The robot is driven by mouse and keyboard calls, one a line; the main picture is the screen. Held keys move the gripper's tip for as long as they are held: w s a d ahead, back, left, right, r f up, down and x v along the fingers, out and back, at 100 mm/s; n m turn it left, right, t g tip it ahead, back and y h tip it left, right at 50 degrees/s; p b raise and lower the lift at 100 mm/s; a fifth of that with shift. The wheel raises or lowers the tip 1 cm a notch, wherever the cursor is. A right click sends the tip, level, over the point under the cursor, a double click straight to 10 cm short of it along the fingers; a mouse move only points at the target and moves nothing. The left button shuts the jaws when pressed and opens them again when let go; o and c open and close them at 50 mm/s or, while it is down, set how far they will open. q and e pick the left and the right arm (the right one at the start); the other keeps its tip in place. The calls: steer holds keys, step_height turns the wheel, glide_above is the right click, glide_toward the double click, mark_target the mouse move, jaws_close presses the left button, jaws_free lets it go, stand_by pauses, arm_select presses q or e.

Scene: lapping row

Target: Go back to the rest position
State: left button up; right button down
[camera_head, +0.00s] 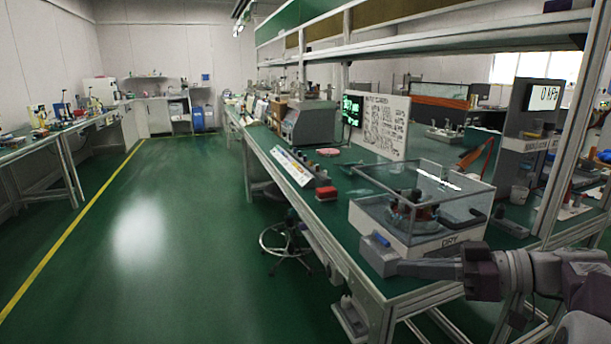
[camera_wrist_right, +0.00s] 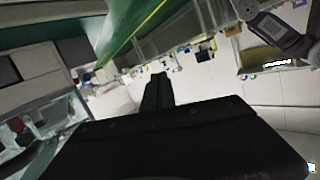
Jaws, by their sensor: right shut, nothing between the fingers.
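My right arm comes in from the right edge of the head view. Its right gripper (camera_head: 374,254) points left, in front of the clear-walled box marked DRY (camera_head: 437,243) at the bench's near edge. In the right wrist view the dark fingers of this gripper (camera_wrist_right: 157,92) are together, with nothing between them. A small blue item (camera_head: 381,240) shows right beside the fingertips; I cannot tell if they touch. My left gripper is not in view.
The green floor (camera_head: 150,250) on the left is clear.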

steer(key=s+a+f+m+g+h, duration=0.1)
steer(key=s+a+f+g+h, duration=0.1)
steer(key=s+a+f+g, duration=0.4)
steer(key=s+a+f+g+h, duration=0.1)
steer(key=a+f+g+h, duration=0.1)
steer(key=a+f, duration=0.75)
steer(key=s+d+f+m+g+h, duration=0.2)
steer(key=s+f+h, duration=0.2)
steer(key=s+f, duration=0.4)
steer(key=d+f+m+t+h, duration=0.2)
steer(key=d+f+m+h, duration=0.2)
steer(key=d+f, duration=0.35)
steer(key=w+d+m+t+h, duration=0.1)
steer(key=w+m+t, duration=0.1)
steer(key=w+m, duration=0.15)
step_height(320, 180, up, 35)
steer(key=p, duration=3.6)
steer(key=shift+w+r, duration=0.15)
steer(key=shift+w, duration=0.05)
steer(key=shift+d, duration=0.1)
